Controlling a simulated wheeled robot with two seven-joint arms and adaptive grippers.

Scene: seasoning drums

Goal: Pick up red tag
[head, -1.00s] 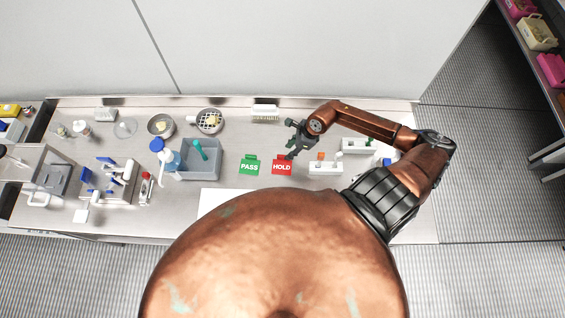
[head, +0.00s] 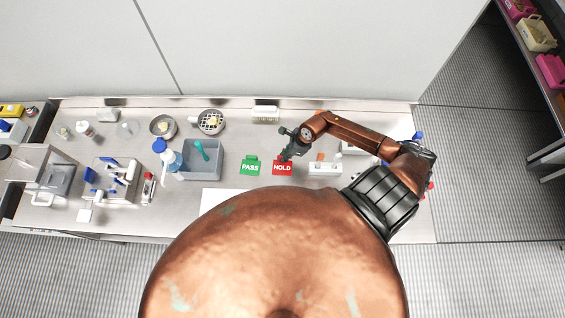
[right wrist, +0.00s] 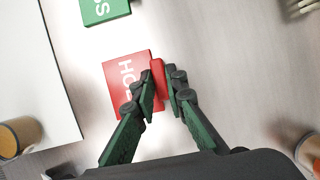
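The red tag (head: 282,168), marked HOLD, lies on the table right of the green PASS tag (head: 250,167). In the right wrist view the red tag (right wrist: 122,80) shows its flat face and a raised red edge piece. My right gripper (head: 287,156) is at the red tag's upper edge. In the right wrist view the fingers of my right gripper (right wrist: 163,88) are close together on both sides of the raised piece and look shut on it. The left finger covers part of the face. The tag appears to rest on the table. My left gripper is not in view.
A grey bin (head: 203,173) with a teal item stands left of the tags. A white rack (head: 325,168) with small vials stands close on the right. A white sheet (head: 214,198) lies in front. The table behind the tags is mostly clear.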

